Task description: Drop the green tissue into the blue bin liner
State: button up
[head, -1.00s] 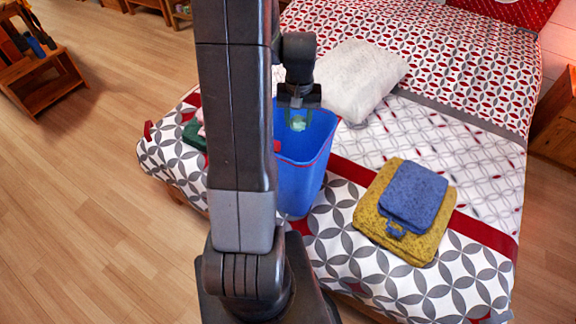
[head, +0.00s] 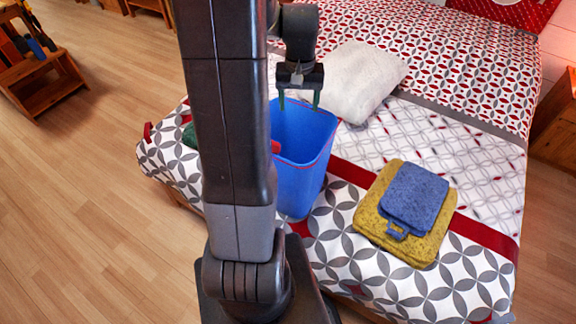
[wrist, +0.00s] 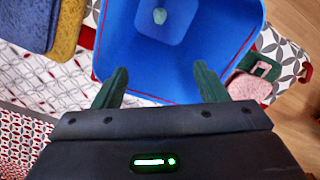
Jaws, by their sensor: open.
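The wrist view looks down into the bin liner (wrist: 195,70). A small pale green tissue (wrist: 159,16) lies inside on its floor. The tissue is hidden in the head view. My gripper (head: 300,100) is above the far rim of the bin liner, fingers pointing down. In the wrist view its two dark green fingers (wrist: 160,80) are spread apart with nothing between them. My gripper is open and empty.
A yellow folded towel (head: 428,246) with a blue one (head: 414,197) on top lies on the bed, right of the bin. A white pillow (head: 360,82) lies behind it. Green (wrist: 261,67) and pink (wrist: 248,90) cloths lie beside the bin.

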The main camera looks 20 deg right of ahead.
notch_tip(320, 180, up, 8)
jog(key=shift+f, duration=0.2)
jog(key=shift+f, duration=0.1)
dwell(0.3)
notch_tip(320, 180, down, 14)
jog(key=p, duration=0.1)
jog(key=shift+r+p, duration=1.7)
jog(key=shift+r, duration=1.1)
jog(key=shift+f, duration=0.1)
